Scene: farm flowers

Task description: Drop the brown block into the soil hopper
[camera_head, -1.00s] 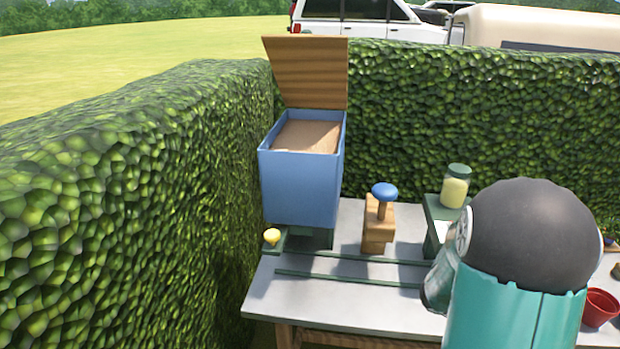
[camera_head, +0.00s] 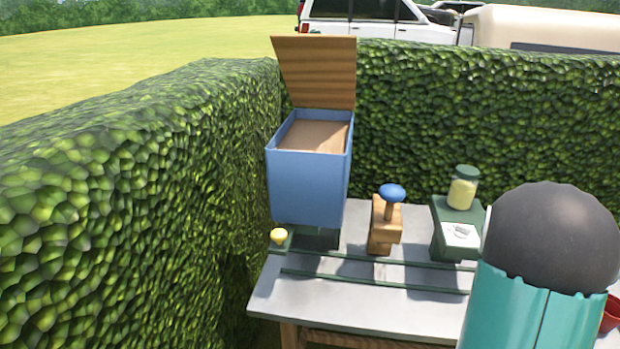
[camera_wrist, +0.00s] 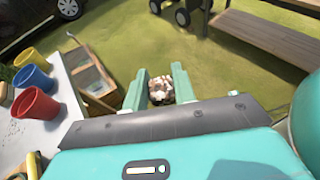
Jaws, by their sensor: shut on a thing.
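The soil hopper (camera_head: 306,190) is a blue box standing at the back left of the table, with its wooden lid (camera_head: 316,72) tilted up and open. A flat brown surface shows inside it. In the wrist view my gripper (camera_wrist: 159,82) is shut on a small speckled brown and whitish block (camera_wrist: 161,92), held between the two teal fingers. Grass lies below it in that view. The head view shows my teal arm at the lower right, apart from the hopper; the gripper and block do not show there.
A wooden stand with a blue knob (camera_head: 391,193) and a green stand with a jar (camera_head: 463,188) are right of the hopper. Hedges close the back and left. Several coloured pots and a wooden crate (camera_wrist: 92,78) show in the wrist view.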

